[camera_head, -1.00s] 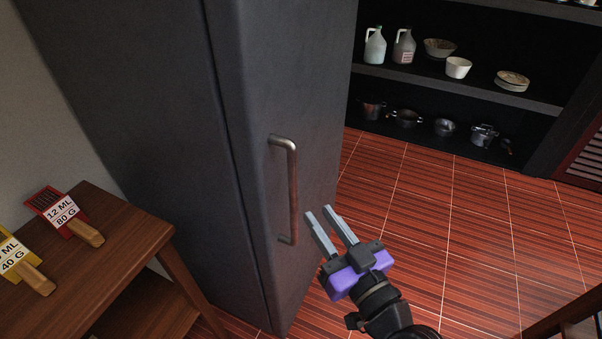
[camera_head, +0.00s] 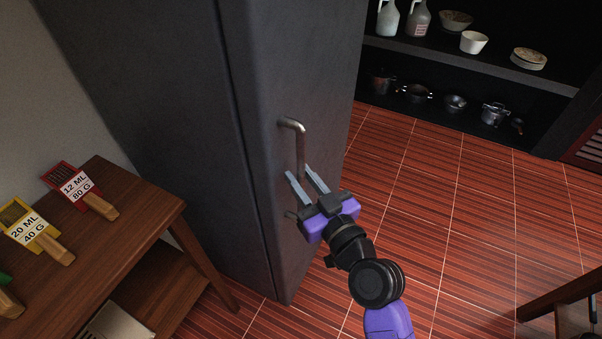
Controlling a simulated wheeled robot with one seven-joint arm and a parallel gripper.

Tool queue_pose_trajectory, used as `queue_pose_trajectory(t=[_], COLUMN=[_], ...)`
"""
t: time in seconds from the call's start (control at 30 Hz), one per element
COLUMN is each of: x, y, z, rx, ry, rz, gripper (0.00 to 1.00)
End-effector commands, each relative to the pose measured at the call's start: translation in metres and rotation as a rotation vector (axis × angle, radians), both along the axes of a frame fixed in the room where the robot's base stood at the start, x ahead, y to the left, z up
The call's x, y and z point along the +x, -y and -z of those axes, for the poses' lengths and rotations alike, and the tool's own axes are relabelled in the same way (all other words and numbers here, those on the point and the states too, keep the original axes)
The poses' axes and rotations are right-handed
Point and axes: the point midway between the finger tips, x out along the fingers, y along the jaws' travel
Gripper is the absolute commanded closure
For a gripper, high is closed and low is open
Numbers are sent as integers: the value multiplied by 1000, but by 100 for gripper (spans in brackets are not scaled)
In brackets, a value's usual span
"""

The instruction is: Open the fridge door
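The fridge (camera_head: 262,75) is tall and dark grey, and its door is shut. A metal bar handle (camera_head: 300,140) runs vertically on the door front. My gripper (camera_head: 300,174) is open, with its two pale fingers pointing up and left at the handle's lower half. The handle appears to pass between or just behind the fingers; I cannot tell whether they touch it. The purple gripper body hides part of the handle's lower end.
A dark shelf (camera_head: 480,62) with jugs, bowls and pots is at the back right.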

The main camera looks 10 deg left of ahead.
Motion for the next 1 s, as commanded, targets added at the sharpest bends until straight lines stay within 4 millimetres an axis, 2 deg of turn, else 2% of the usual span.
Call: queue_pose_trajectory(t=[0.27,0.4,1.0], x=[2,2,1], y=[-1,-1,-1], z=[1,1,0], rx=[-1,-1,1], ry=[-1,-1,-1], rz=[0,0,0], gripper=[75,100,100])
